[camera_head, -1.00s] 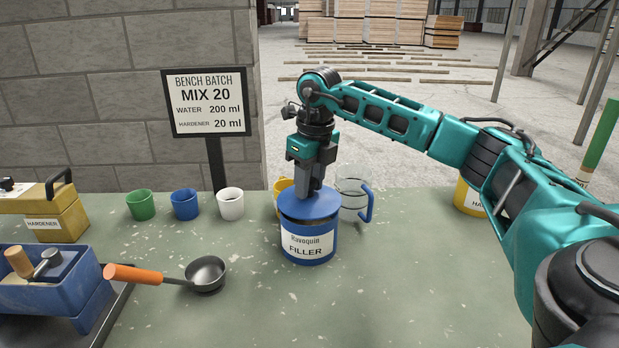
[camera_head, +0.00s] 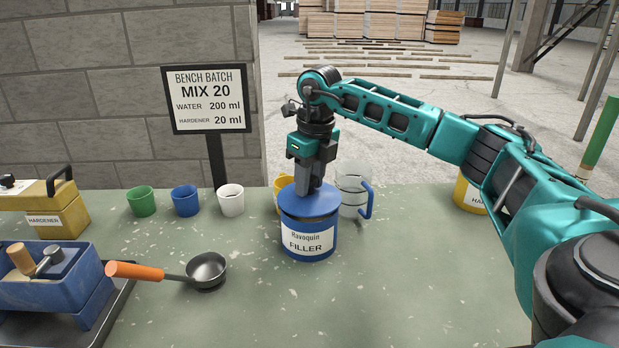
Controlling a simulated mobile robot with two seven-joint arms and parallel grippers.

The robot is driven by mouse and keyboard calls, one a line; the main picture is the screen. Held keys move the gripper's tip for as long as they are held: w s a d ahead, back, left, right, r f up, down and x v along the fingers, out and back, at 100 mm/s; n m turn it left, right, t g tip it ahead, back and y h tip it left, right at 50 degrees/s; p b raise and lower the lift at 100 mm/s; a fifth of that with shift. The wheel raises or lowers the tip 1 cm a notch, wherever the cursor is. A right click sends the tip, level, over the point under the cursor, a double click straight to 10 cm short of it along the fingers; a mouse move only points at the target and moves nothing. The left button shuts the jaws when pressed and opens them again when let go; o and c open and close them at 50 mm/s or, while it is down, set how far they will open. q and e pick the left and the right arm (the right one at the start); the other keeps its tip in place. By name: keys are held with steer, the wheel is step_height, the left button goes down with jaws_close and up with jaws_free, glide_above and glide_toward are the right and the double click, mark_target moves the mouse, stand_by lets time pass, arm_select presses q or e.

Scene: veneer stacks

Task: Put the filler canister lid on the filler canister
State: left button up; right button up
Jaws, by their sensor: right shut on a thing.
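The filler canister (camera_head: 308,242) is a blue can with a white "Ravoquin FILLER" label, upright on the green bench near the middle. The blue filler canister lid (camera_head: 309,205) sits at the canister's top, level, with no clear gap to the rim. My right gripper (camera_head: 309,190) points straight down over the canister, shut on the lid from above. The lid's grip is hidden between the fingers. My left gripper is not in view.
A clear jug with a blue handle (camera_head: 366,200) stands close right of the canister, a yellow cup (camera_head: 281,183) behind it. Green, blue and white cups (camera_head: 231,202) stand to the left. A ladle with an orange handle (camera_head: 135,271) lies front left. The bench (camera_head: 400,290) front right is clear.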

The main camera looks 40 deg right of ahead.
steer(key=shift+f+b, duration=0.35)
steer(key=shift+f, duration=0.35)
steer(key=o, duration=1.1)
step_height(320, 180, up, 13)
steer(key=s+p, duration=0.1)
steer(key=shift+s, duration=0.3)
steer(key=shift+f, duration=0.15)
